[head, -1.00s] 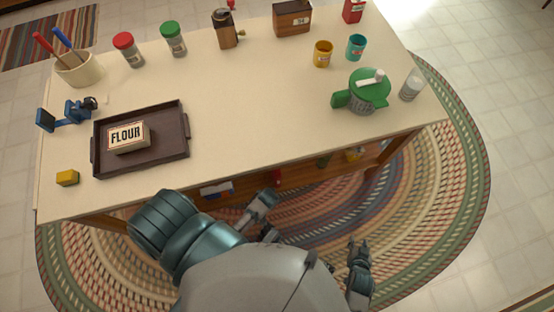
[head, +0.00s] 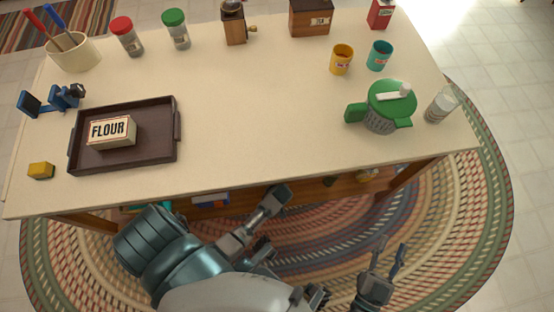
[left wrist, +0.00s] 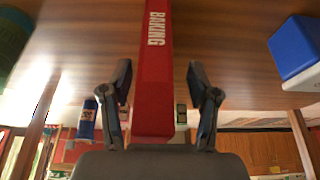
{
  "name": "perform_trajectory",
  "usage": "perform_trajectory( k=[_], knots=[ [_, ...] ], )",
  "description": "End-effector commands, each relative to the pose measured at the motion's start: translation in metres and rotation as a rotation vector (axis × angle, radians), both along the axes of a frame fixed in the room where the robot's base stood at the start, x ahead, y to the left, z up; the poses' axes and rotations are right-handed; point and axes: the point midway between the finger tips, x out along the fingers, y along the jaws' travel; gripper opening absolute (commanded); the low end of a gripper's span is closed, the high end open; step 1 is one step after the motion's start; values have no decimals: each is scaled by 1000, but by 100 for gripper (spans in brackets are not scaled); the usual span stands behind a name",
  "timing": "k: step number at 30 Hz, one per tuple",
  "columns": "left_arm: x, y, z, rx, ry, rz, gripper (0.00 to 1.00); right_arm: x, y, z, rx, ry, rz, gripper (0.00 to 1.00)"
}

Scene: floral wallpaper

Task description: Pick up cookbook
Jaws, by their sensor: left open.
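The cookbook (left wrist: 153,75) is a red book with white BAKING lettering on its spine, standing out from a wooden surface in the left wrist view. My left gripper (left wrist: 158,80) is open, with one finger on each side of the book and a visible gap to each side. In the head view my left arm reaches to the shelf under the table's front edge, and the cookbook is hidden there. My right gripper (head: 391,250) is open and empty over the rug, away from the table.
The cream table top (head: 260,120) overhangs a wooden shelf (head: 310,192). A dark tray (head: 158,150) with a flour box (head: 112,132) and several kitchen items stand on top. In the left wrist view a blue box (left wrist: 293,48) lies to the right, and a green object (left wrist: 12,40) to the left.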

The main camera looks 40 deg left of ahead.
Motion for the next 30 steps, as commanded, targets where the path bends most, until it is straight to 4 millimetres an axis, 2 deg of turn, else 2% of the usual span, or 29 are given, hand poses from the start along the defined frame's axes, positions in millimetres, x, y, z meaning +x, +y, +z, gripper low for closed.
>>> perform_trajectory(
  k=[3, 12, 19, 20, 30],
  knots=[
    [2, 0, -10, 0, 1, -2, 60, -4, -2, 7, 24, -69, 1, 40],
    [3, 2, -11, -4, -2, -2, 60, -6, 1, 14, 29, -99, -1, 40],
    [2, 2, -11, -4, -1, -2, 3, -4, 0, 12, 30, -96, 0, 40],
    [2, 2, -11, -3, -1, -2, 0, -4, 0, 12, 30, -96, 0, 40],
    [3, 1, -10, -3, -2, -2, 0, -4, 1, 12, 30, -94, -1, 40]
  ],
)
